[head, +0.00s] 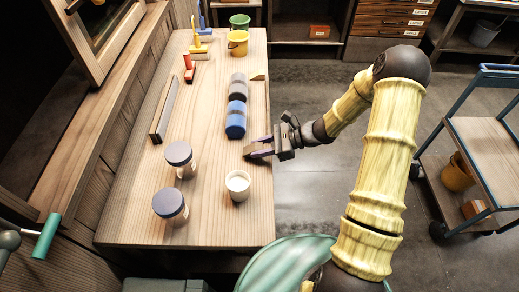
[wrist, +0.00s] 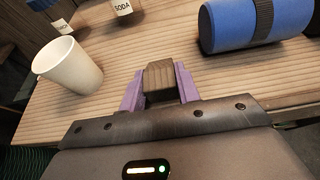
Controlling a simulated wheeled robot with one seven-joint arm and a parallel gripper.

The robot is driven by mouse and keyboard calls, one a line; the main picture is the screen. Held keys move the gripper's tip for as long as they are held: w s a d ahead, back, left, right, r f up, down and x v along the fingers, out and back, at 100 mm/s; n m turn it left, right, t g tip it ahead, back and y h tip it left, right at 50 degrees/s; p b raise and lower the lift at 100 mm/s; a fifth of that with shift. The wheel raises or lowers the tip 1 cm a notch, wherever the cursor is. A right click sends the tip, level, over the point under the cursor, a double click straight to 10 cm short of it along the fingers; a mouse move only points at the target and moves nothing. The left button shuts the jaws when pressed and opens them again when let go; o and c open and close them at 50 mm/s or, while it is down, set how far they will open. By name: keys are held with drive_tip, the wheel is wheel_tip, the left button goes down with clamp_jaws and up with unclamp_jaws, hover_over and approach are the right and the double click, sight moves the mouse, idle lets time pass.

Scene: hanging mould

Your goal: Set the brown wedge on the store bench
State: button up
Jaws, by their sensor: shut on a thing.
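The brown wedge (wrist: 160,76) is a small dark wooden block between the purple fingers of my gripper (wrist: 160,90). In the head view my gripper (head: 259,149) reaches in from the right over the right edge of a long wooden bench (head: 215,218), shut on the wedge (head: 249,151). The wedge is over the bench top near that edge; I cannot tell whether it touches the wood. The frames do not label which surface is the store bench.
A white cup (head: 237,186) stands close to my gripper, and a blue cylinder (head: 235,120) lies beyond it. Two lidded jars (head: 180,158) (head: 170,206) stand further left. A long bar (head: 165,108) lies along the left side. A cart (head: 485,150) stands at right.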

drive_tip(key=shift+f, duration=0.75)
drive_tip(key=shift+f, duration=0.2)
drive_tip(key=o, duration=1)
drive_tip(key=shift+c, duration=0.2)
drive_tip(key=shift+r, duration=0.1)
drive_tip(key=shift+r, duration=0.2)
drive_tip(key=shift+d, duration=0.35)
drive_tip(key=b+v, duration=0.2)
drive_tip(key=v, duration=0.9)
